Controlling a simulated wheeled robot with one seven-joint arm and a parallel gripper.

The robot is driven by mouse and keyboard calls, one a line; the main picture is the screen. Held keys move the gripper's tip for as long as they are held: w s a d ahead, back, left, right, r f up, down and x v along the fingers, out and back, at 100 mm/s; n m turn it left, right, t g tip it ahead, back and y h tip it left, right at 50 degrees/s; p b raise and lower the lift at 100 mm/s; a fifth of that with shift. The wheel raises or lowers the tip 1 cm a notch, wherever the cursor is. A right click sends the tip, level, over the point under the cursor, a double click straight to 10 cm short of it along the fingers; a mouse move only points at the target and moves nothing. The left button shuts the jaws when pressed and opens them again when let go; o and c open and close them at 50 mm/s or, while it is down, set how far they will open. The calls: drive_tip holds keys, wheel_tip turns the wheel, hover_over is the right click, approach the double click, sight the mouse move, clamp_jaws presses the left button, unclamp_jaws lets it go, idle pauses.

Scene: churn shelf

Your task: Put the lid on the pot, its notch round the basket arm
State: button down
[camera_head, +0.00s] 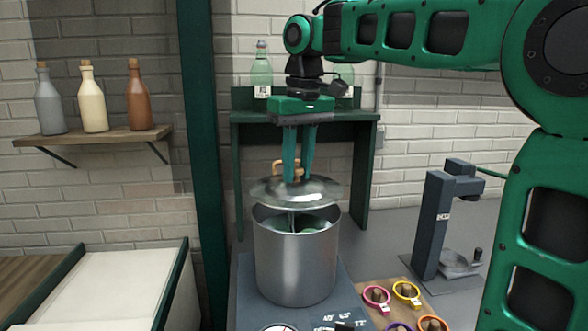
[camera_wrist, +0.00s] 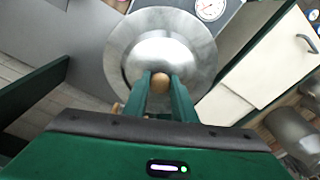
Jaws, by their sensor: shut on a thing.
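The lid (camera_head: 322,191) is a round, shiny metal disc with a wooden knob (camera_wrist: 160,82). My gripper (camera_head: 297,179) is shut on the knob and holds the lid above the pot. The lid also fills the middle of the wrist view (camera_wrist: 160,42). The pot (camera_head: 296,268) is a tall grey metal cylinder below the lid, with its mouth partly open to view. A thin upright basket arm (camera_head: 291,221) shows inside the pot, with something greenish around it. The lid's notch cannot be made out. In the wrist view the lid hides the pot.
A dark stand (camera_head: 434,230) is right of the pot. Several coloured rings (camera_head: 376,297) lie on a board at front right. A green shelf unit (camera_head: 245,117) with bottles stands behind. A wall shelf (camera_head: 95,137) holds bottles at left. A round dial (camera_wrist: 209,9) shows in the wrist view.

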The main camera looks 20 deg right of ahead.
drive_tip(key=shift+f, duration=0.1)
drive_tip(key=shift+f, duration=0.85)
drive_tip(key=shift+f, duration=0.15)
drive_tip(key=shift+f, duration=0.6)
drive_tip(key=shift+f, duration=0.55)
idle(0.3)
drive_tip(key=c, duration=1.4)
unclamp_jaws()
drive_tip(key=shift+s, duration=0.1)
